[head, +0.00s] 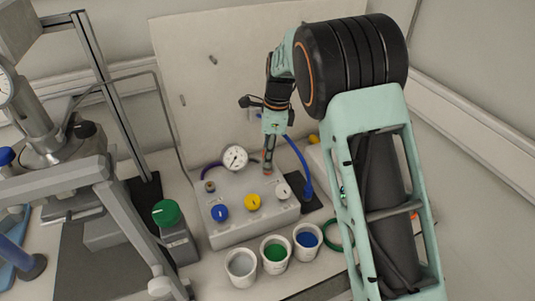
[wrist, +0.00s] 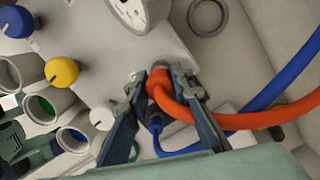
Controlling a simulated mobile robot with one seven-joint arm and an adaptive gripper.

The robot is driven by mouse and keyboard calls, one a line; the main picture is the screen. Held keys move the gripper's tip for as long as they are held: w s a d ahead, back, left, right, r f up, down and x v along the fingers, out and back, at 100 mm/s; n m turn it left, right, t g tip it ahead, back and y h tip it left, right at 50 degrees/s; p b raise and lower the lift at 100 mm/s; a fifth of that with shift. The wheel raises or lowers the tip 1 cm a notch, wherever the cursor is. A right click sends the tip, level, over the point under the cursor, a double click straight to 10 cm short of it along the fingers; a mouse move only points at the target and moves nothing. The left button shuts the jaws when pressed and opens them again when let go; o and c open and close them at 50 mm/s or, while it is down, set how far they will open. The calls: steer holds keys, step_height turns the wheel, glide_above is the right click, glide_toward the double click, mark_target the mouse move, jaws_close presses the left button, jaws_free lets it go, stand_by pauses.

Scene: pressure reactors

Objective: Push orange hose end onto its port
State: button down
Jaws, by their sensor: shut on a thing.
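In the wrist view my gripper (wrist: 161,80) has its two fingers on either side of the orange hose end (wrist: 157,86) and is shut on it. The orange hose (wrist: 240,121) curves away to the right, past the right finger. In the head view my gripper (head: 268,158) points down at the back of the grey block (head: 240,234), right of the gauge. A bit of orange shows at its tips, at or just above the block's top. The port is hidden behind the hose end and fingers; I cannot tell whether they touch.
A blue hose (wrist: 245,118) runs close by, its end (wrist: 155,123) between my fingers' lower parts. The gauge (head: 235,158) and the blue, yellow (head: 252,202) and white knobs (head: 282,191) stand near.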

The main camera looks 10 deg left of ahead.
steer(key=shift+f+b, duration=0.3)
steer(key=shift+f, duration=0.25)
steer(key=c, duration=1.6)
jaws_free()
steer(key=r, duration=0.4)
steer(key=d+r, duration=0.1)
steer(key=r, duration=0.7)
steer(key=shift+w+d, duration=0.15)
steer(key=shift+d, duration=0.05)
